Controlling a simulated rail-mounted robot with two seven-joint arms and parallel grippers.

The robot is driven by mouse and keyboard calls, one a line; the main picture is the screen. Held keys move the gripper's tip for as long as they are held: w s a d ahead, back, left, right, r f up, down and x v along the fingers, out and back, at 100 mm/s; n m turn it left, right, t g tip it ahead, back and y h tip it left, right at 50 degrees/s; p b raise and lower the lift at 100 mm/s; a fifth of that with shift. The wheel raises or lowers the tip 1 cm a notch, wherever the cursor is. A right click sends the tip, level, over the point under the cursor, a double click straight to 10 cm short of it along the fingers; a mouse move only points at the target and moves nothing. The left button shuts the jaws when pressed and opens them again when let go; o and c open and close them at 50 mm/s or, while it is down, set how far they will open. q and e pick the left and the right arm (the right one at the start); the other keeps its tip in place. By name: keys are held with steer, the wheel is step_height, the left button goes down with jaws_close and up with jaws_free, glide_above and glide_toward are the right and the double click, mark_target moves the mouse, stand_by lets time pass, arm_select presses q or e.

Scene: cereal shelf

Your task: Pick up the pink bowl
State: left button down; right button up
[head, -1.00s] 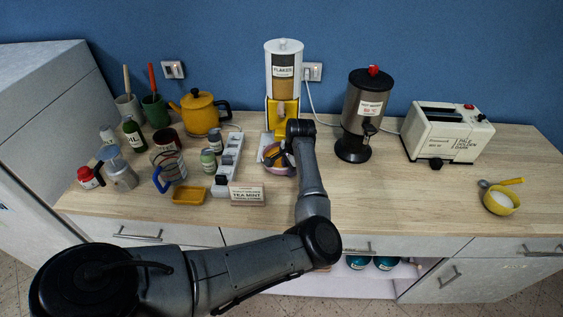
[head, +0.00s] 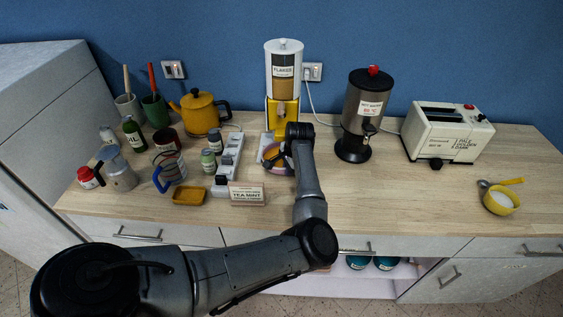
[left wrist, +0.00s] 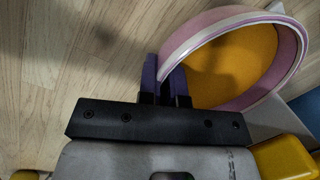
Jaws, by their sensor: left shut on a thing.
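In the left wrist view the bowl (left wrist: 290,50) has a pink wall, a pale rim and an orange-yellow inside. My left gripper (left wrist: 166,78) is shut on the bowl's near-left wall, with one purple-tipped finger on each side of it. In the head view my left gripper is mostly hidden behind its wrist. I cannot clearly tell whether the bowl is off the counter. My right gripper is not in view.
The flakes dispenser (head: 284,85) stands right behind the bowl. A white rack with jars (head: 231,150) and a tea mint sign (head: 247,193) are close on the left. A hot water urn (head: 366,110) stands right.

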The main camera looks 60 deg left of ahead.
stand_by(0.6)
arm_select(q)
steer(key=shift+d+r, duration=0.1)
steer(key=shift+r, duration=0.35)
steer(key=s+d, duration=0.1)
steer(key=d, duration=0.1)
steer(key=s+d, duration=0.1)
steer(key=d, duration=0.1)
steer(key=s+d, duration=0.2)
steer(key=shift+d, duration=0.25)
steer(key=shift+s+d+r, duration=0.15)
steer(key=shift+r, duration=0.05)
step_height(320, 180, up, 13)
stand_by(0.5)
